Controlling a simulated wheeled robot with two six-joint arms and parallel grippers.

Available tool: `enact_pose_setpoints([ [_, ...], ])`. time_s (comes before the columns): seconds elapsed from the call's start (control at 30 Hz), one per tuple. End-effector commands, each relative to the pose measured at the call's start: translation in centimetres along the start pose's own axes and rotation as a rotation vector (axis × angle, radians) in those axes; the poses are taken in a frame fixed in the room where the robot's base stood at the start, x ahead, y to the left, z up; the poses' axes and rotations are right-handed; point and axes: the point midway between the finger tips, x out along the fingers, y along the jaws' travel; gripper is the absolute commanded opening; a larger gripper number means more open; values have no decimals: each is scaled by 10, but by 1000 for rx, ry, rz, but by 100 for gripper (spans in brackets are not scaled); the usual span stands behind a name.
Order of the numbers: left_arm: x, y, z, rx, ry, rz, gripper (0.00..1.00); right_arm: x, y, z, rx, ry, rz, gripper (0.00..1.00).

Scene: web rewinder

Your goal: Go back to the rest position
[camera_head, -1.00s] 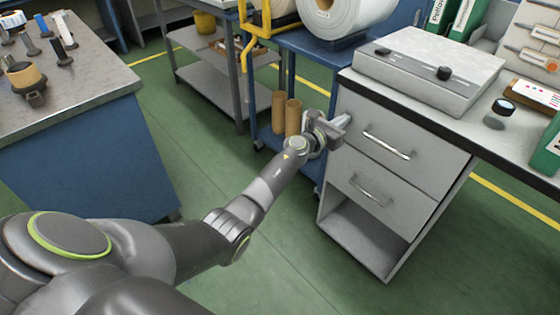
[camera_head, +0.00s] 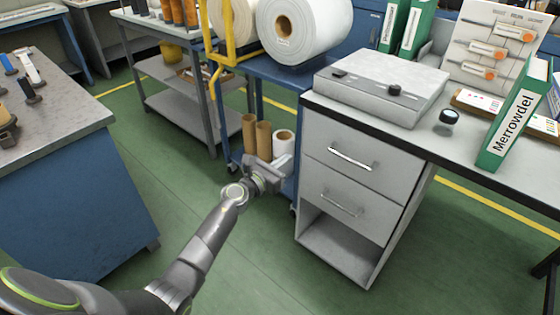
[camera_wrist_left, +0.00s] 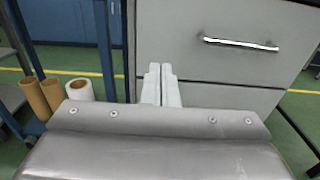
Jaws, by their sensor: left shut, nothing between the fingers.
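My left gripper (camera_head: 284,164) is at the end of my left arm, in front of the left side of the grey drawer cabinet (camera_head: 350,185). In the left wrist view its two pale fingers (camera_wrist_left: 161,84) are pressed together with nothing between them. The cabinet's upper drawer front and its handle (camera_wrist_left: 240,44) are ahead and to the right of the fingers there. Both drawers look shut. Whether the fingertips touch the cabinet cannot be told. My right gripper is in neither view.
A blue cart (camera_head: 290,71) with a large white roll (camera_head: 305,25) stands behind my gripper; brown tubes (camera_head: 263,138) stand low on it. A blue workbench (camera_head: 75,195) is at left. A green binder (camera_head: 515,120) stands on the desk. Green floor between is free.

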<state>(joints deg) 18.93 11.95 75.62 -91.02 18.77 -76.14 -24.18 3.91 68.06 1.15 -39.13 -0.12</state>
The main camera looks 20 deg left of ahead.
Motion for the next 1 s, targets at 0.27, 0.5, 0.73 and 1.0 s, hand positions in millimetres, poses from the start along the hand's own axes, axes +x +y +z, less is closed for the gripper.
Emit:
enact_pose_setpoints([
  [0.27, -15, 0, 0, 0, 1, 0, 0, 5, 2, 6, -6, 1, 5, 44],
  [0.5, -41, 12, -40, -292, 14, 100, 0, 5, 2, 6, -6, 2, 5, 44],
  [0.73, -134, 39, -162, -1088, 13, 480, 0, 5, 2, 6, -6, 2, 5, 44],
  [1.0, -284, 23, -304, -1847, -96, 1080, 0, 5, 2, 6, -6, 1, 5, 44],
])
